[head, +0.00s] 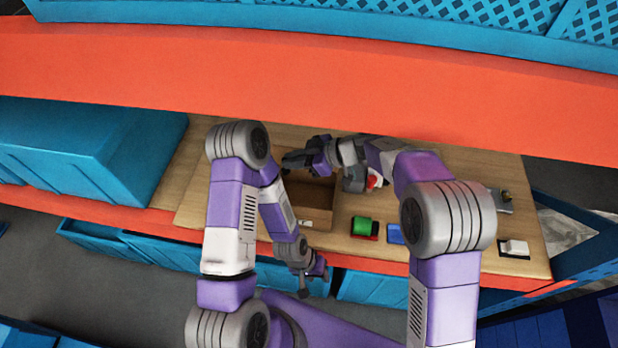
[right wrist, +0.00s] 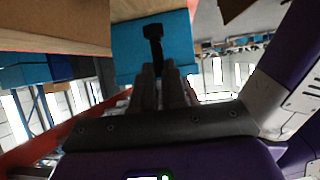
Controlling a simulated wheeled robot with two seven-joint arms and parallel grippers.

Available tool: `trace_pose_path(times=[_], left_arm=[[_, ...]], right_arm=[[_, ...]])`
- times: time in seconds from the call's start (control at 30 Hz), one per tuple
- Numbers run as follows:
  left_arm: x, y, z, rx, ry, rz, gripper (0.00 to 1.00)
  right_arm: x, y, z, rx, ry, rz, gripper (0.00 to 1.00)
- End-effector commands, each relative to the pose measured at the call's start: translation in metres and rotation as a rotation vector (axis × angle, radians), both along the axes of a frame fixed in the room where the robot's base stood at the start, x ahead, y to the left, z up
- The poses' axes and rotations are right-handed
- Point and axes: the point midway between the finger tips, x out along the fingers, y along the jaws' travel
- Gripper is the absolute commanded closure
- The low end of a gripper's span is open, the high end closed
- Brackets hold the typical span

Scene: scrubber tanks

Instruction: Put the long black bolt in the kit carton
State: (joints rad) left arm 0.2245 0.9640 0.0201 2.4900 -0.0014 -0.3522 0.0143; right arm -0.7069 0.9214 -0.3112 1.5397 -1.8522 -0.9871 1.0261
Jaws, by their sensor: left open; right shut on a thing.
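The long black bolt (right wrist: 154,42) is held between the fingertips of my right gripper (right wrist: 158,78), its wider end pointing away from the fingers. In the head view my right gripper (head: 296,160) is over the far part of the open brown kit carton (head: 318,216); the bolt is hard to make out there against the dark fingers. The carton's inside is partly hidden by my arms. My left gripper (head: 314,280) is open and empty, low in front of the bench edge.
A blue bin (head: 90,150) stands at the left. An orange beam (head: 300,85) crosses behind the bench.

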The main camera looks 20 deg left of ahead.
Motion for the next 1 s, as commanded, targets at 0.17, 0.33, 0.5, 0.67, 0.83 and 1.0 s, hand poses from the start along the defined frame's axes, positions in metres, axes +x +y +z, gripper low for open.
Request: trace_pose_path(times=[0.17,0.33,0.5,0.67,0.83,1.0], left_arm=[[-0.001,0.0,0.007,0.0,0.002,0.0,0.57],[-0.001,0.0,0.004,0.0,0.002,0.0,0.57],[-0.001,0.0,0.004,0.0,0.002,0.0,0.57],[-0.001,0.0,0.003,0.0,0.002,0.0,0.57],[-0.001,0.0,0.003,0.0,0.002,0.0,0.57],[-0.001,0.0,0.003,0.0,0.001,0.001,0.57]], right_arm=[[-0.01,0.006,-0.011,0.001,0.004,0.056,1.0],[-0.011,0.006,-0.045,0.002,0.006,0.058,1.0],[-0.01,0.006,-0.062,0.004,0.0,0.057,1.0],[-0.011,0.006,-0.077,0.002,0.003,0.056,1.0],[-0.01,0.006,-0.099,0.003,0.002,0.054,1.0],[-0.01,0.006,-0.099,0.004,-0.001,0.055,1.0]])
